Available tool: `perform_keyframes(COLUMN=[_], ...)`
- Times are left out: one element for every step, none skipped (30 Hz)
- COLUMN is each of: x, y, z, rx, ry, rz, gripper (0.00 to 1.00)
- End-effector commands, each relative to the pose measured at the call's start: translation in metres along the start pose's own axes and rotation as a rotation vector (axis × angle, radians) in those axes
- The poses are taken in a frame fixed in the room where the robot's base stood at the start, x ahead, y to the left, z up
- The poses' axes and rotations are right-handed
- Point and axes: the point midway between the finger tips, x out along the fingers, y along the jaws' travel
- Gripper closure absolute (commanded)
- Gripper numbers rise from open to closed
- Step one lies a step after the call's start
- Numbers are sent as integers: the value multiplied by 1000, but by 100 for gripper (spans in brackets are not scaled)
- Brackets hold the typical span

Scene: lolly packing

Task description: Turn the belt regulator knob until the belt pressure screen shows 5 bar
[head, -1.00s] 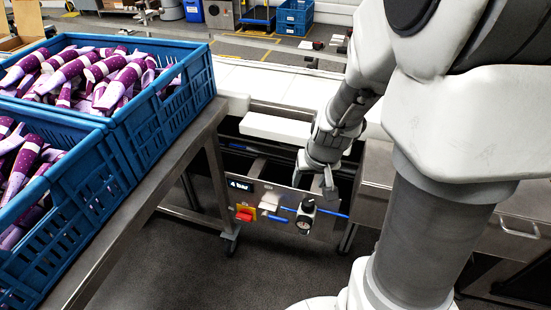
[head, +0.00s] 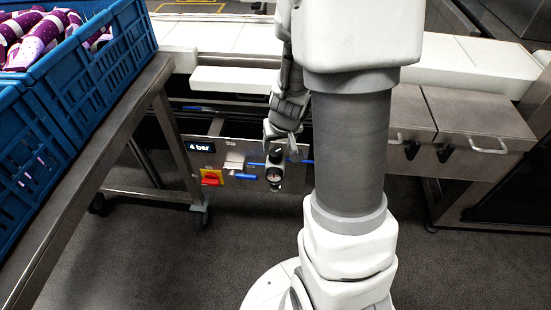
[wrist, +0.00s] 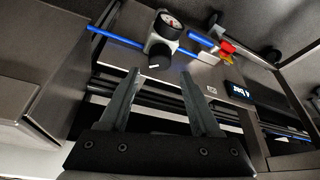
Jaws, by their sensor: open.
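The belt pressure screen (head: 199,147) is a small dark display on the metal panel and reads 4 bar. It also shows in the wrist view (wrist: 241,92), turned on its side. The black regulator knob (wrist: 154,60) sits on a grey regulator body beside a round dial gauge (wrist: 168,25). In the head view the gauge (head: 274,175) hangs below the knob. My gripper (wrist: 160,74) is open, its two fingers pointing towards the knob, which shows just beyond and between the fingertips. In the head view my gripper (head: 283,143) is just above the knob and partly covers it.
A red and yellow switch (head: 211,177) and blue air hoses are on the same panel, close to the regulator. A blue crate (head: 95,75) of purple lollies stands on a metal table at the left. Drawers with handles (head: 488,146) are at the right.

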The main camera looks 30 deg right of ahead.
Motion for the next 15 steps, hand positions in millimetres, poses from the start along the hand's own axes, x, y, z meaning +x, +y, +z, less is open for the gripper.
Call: perform_keyframes(x=[15, 21, 28, 33, 38, 44, 48, 52, 57, 60, 62, 65, 67, 68, 70], y=[1, 0, 1, 1, 1, 0, 0, 0, 0, 0, 0, 0, 0, 0, 0], z=[2, 2, 2, 2, 2, 2, 2, 2, 2, 1, 1, 1, 0, 0, 0], rx=[1, 1, 2, 1, 1, 1, 2, 2, 0, 0, 0, 1, 1, 1, 1], ry=[-1, -1, 0, -1, -2, -1, 0, -1, -1, -1, 0, 0, 0, 1, 1], rz=[1, 1, 1, 1, 1, 0, 0, 0, 0, 0, 0, 0, 0, 0, 0], gripper=[36, 36, 36, 36, 36, 36, 36, 36, 36, 36, 36, 36, 36, 36, 36])
